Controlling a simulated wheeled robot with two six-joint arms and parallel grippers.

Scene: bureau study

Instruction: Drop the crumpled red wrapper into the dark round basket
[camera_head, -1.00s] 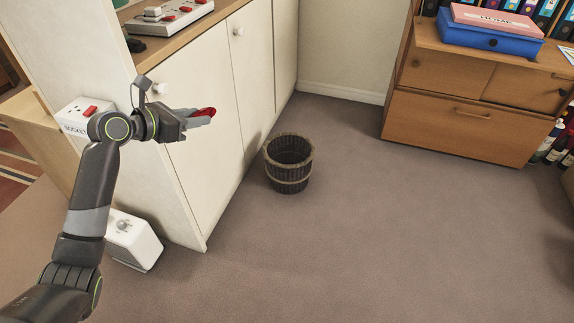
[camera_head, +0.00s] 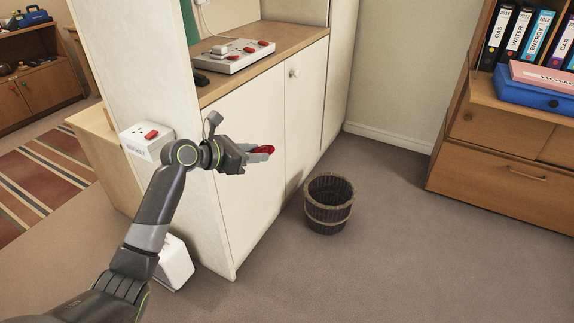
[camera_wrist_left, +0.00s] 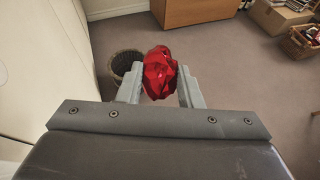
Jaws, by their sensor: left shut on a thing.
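My left gripper (camera_head: 258,154) is shut on the crumpled red wrapper (camera_head: 264,149), held in the air in front of the white cabinet doors. In the left wrist view the red wrapper (camera_wrist_left: 160,72) sits between the two grey fingertips (camera_wrist_left: 160,88). The dark round basket (camera_head: 329,204) stands upright on the carpet, to the right of and below the gripper in the head view. Its inside looks dark. In the left wrist view the basket (camera_wrist_left: 122,66) is partly hidden behind the left finger. My right gripper is not in view.
A white cabinet (camera_head: 246,146) with a wooden top stands beside my left arm. A socket box (camera_head: 147,140) and a white box (camera_head: 174,264) are near the arm. A wooden drawer unit (camera_head: 497,164) stands at the right. The carpet (camera_head: 390,250) around the basket is mostly clear.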

